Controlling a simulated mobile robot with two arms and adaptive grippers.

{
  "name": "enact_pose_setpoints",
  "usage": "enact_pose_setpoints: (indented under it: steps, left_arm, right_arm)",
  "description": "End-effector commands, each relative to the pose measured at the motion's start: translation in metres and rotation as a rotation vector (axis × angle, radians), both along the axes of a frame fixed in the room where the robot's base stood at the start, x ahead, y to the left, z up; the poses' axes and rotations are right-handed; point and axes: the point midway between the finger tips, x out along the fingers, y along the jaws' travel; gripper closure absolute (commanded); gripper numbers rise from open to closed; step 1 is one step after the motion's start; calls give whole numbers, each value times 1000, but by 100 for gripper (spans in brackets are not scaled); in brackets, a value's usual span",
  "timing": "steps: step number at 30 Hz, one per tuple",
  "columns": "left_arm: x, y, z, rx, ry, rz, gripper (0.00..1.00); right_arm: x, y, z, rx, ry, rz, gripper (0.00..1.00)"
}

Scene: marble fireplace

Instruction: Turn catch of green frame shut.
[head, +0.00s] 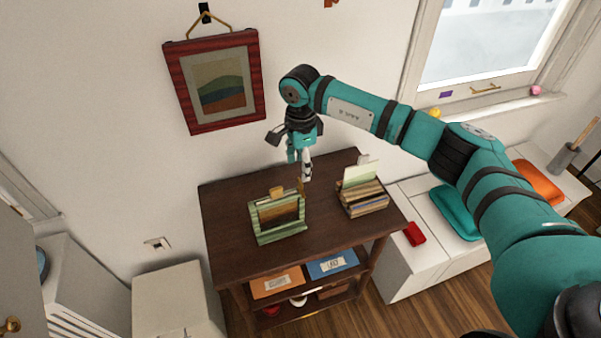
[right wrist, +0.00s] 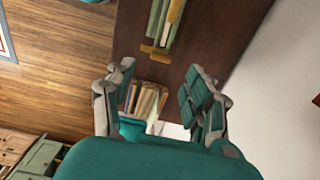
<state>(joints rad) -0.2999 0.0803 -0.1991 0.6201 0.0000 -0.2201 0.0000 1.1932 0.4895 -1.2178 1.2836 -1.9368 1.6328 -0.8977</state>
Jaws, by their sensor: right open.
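The green frame (head: 281,233) stands leaning back on the dark wooden table, with a brown and yellow picture in it. A tan catch piece (head: 277,192) sticks up at its top edge, and another thin brown piece stands at its right upper corner. In the right wrist view the green frame (right wrist: 154,20) is seen edge-on at the top, with a tan catch piece (right wrist: 155,51) across its near end. My right gripper (head: 300,168) is open and empty, above the table behind and right of the frame. The fingers (right wrist: 160,75) show spread apart, clear of the frame. My left gripper is out of view.
A wooden holder (head: 363,203) with a pale green card stands right of the frame on the table (head: 230,225). A red-framed picture (head: 180,95) hangs on the wall behind. A white bench with cushions stands at right. The table's left part is bare.

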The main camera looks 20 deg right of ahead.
Motion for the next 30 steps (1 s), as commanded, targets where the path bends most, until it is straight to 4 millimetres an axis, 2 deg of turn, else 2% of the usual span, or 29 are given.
enact_pose_setpoints:
  steps: [3, 9, 14, 21, 30]
  left_arm:
    - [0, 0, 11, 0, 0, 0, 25]
    - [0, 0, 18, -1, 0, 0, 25]
    - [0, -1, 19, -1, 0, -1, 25]
    - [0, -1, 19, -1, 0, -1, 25]
    - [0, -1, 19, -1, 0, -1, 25]
  right_arm:
    - [-1, 0, -22, 1, 4, -1, 46]
    - [0, 1, -48, 1, 1, -2, 46]
    - [0, 0, -57, 1, -1, 0, 46]
    - [0, 0, -58, 1, -1, 0, 46]
    - [0, 0, -58, 1, -1, 0, 84]
